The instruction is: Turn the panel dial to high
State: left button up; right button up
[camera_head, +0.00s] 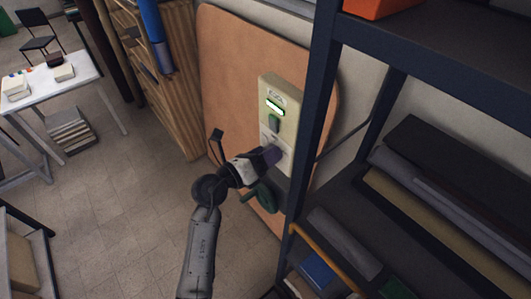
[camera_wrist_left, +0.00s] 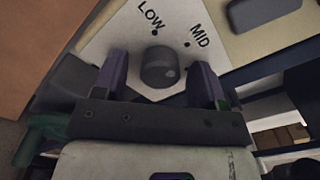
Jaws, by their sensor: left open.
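The cream control panel (camera_head: 284,88) is mounted upright on an orange-brown board. In the left wrist view, its dark round dial (camera_wrist_left: 160,67) sits on a white plate (camera_wrist_left: 110,38) with the words LOW and MID and small dots beside them. No HIGH label shows, and I cannot tell where the dial points. My left gripper (camera_head: 272,155) is at the lower part of the panel. In the left wrist view its open purple fingers (camera_wrist_left: 160,80) stand one on each side of the dial, with gaps. The dial is hidden in the head view. My right gripper is not in view.
A green lit display (camera_head: 275,107) and a dark switch (camera_head: 274,123) sit higher on the panel. A dark metal shelf rack (camera_head: 313,110) stands close on the right. A green handle-like part (camera_head: 262,197) is below the gripper.

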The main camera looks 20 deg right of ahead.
pick_arm(q)
jog(key=c, duration=0.9)
jog(key=m+b, duration=1.2)
jog(key=shift+s+b, duration=0.1)
jog(key=shift+b, duration=0.2)
dwell(0.5)
jog(key=o, duration=0.9)
